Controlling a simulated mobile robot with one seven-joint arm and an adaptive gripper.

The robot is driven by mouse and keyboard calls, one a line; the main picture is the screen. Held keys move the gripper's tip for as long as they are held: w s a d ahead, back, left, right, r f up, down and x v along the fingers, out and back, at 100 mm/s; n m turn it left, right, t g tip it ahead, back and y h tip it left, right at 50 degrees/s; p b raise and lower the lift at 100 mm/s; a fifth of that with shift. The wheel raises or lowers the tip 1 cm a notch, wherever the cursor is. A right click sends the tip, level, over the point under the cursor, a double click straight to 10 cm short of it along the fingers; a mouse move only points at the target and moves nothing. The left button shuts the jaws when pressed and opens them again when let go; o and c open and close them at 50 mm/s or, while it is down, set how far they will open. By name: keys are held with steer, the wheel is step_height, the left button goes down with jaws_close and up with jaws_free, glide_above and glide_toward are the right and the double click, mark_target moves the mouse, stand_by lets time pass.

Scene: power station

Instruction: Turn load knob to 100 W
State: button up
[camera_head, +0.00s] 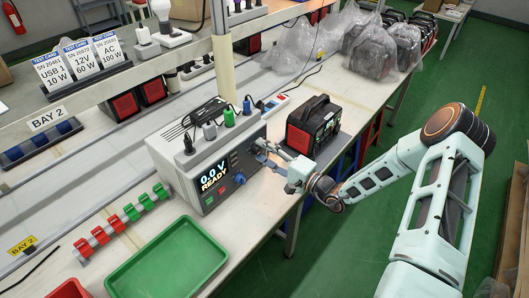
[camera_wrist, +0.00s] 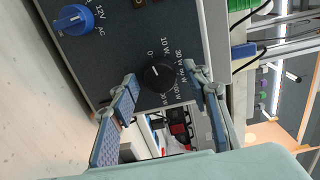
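The load knob (camera_wrist: 158,76) is a round black dial on the dark panel of the tester (camera_head: 178,158). Printed around it are 0, 10 W, 30 W and higher values partly covered by a finger. Its pale mark seems to face the 0 side, but it is small. My gripper (camera_wrist: 161,76) is open, with one fingertip on each side of the knob and a visible gap to it; depth contact cannot be told. In the head view my gripper (camera_head: 265,152) is at the right part of the tester's front and hides the knob. The display (camera_head: 213,176) reads 0.0 V READY.
A blue selector knob (camera_wrist: 73,19) marked 12V and AC is beside the load knob. A black and red power unit (camera_head: 313,124) stands close to my gripper on the bench. A green tray (camera_head: 168,262) and red and green clips (camera_head: 122,222) lie in front of the tester.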

steer(key=c, duration=0.9)
steer(key=shift+c, duration=0.2)
